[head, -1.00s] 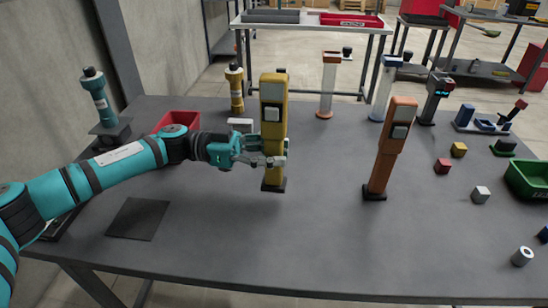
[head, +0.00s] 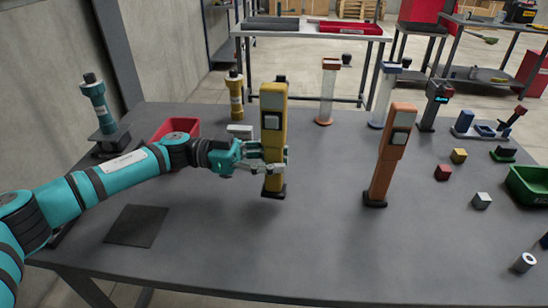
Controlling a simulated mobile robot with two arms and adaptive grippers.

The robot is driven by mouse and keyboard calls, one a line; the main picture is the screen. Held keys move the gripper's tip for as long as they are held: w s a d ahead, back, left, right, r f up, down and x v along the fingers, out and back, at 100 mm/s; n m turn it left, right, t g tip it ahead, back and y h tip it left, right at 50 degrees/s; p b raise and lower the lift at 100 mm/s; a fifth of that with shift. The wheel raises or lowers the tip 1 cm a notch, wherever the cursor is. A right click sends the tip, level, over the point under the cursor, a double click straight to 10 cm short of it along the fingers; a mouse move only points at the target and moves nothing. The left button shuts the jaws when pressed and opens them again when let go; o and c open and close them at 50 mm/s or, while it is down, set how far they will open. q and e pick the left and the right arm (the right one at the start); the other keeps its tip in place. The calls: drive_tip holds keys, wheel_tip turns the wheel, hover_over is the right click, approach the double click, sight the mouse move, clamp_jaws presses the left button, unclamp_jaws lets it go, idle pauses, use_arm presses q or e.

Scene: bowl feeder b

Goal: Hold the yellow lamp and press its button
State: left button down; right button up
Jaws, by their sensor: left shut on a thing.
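The yellow lamp (head: 274,118) is a tall upright block with a dark base and a dark cap, in the middle of the head view. A pale square button (head: 272,122) shows on its front face, high on the body. Whether the lamp's base touches the table is hard to tell. My right gripper is not in view.
An orange lamp (head: 388,160) of like shape stands to the right. A red bin (head: 175,128) and a yellow cylinder post (head: 235,95) stand behind my left arm. Small cubes and a green bin (head: 530,185) lie at the right. The front table (head: 290,250) is clear.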

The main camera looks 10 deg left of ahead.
sight(275, 176)
use_arm(q)
drive_tip(key=shift+f, duration=0.75)
drive_tip(key=shift+f+b, duration=0.35)
drive_tip(key=shift+f, duration=0.2)
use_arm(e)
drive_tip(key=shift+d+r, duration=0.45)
use_arm(q)
drive_tip(key=shift+f, duration=0.15)
drive_tip(key=shift+f, duration=0.5)
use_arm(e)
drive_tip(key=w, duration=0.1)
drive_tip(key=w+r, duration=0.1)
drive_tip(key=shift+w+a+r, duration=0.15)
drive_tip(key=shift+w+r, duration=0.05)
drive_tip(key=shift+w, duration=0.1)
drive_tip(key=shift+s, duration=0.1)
